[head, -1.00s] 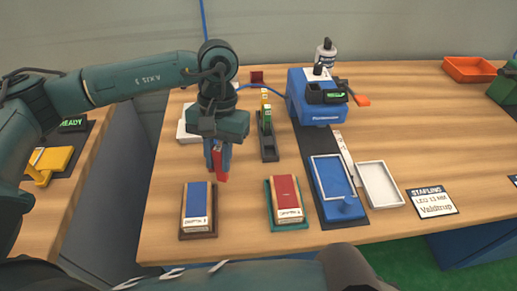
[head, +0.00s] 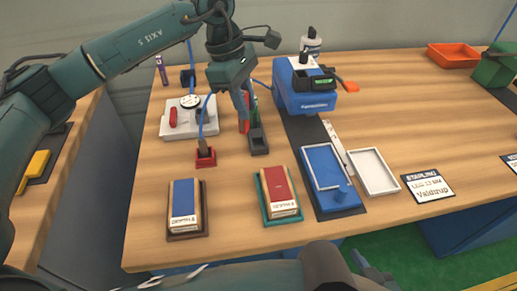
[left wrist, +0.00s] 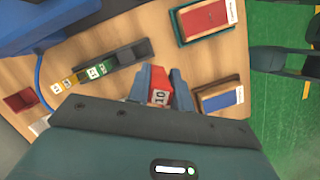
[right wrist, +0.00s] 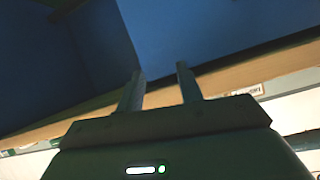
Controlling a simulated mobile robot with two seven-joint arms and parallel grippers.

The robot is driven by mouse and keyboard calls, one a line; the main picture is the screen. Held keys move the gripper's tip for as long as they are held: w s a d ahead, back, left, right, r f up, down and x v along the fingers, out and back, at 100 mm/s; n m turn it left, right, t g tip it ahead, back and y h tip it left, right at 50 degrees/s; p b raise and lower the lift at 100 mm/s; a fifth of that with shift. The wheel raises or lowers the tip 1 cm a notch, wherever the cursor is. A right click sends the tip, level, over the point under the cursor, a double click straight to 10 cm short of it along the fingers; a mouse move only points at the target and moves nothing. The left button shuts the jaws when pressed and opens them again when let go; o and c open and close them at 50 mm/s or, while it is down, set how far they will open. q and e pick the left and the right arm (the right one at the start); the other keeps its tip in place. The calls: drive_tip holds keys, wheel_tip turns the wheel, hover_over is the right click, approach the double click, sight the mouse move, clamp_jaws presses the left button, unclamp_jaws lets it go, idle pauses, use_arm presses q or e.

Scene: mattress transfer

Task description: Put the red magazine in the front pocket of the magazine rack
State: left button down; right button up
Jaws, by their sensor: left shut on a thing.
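My left gripper (head: 246,108) is shut on the red magazine (left wrist: 158,97), a small red piece with a white label reading 10. It shows between the fingers in the left wrist view. The magazine rack (head: 259,142) is a narrow dark holder. In the left wrist view, several green and yellow numbered pieces (left wrist: 95,71) stand in one part of it, and its dark end (left wrist: 139,51) looks empty. The held magazine is beside the rack in that view; I cannot tell its height above the table. My right gripper (right wrist: 160,72) is open and empty, low at the table's front edge.
A blue block (head: 184,203) and a red block (head: 279,190) sit on trays nearer the front edge. A blue fixture (head: 330,180) and a blue machine (head: 303,88) stand right of the rack. A white device (head: 187,120) and a red socket (head: 205,157) are left of it.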

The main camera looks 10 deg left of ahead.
use_arm(q)
drive_tip(key=w+d+r+n+t+b, duration=0.1)
drive_tip(key=w+d+r+n+t, duration=0.15)
drive_tip(key=n, duration=0.35)
drive_tip(key=shift+n+g, duration=0.3)
drive_tip(key=shift+g, duration=0.05)
drive_tip(key=shift+w+f, duration=0.15)
drive_tip(key=shift+f, duration=1.6)
drive_tip(key=shift+w+f, duration=0.2)
drive_tip(key=shift+f, duration=1.6)
drive_tip(key=shift+w+f, duration=0.15)
drive_tip(key=shift+f, duration=1.6)
drive_tip(key=c, duration=1.3)
unclamp_jaws()
drive_tip(key=shift+o, duration=0.2)
drive_tip(key=shift+r, duration=0.1)
drive_tip(key=v, duration=1.2)
drive_tip(key=shift+d, duration=0.15)
drive_tip(key=shift+r, duration=0.1)
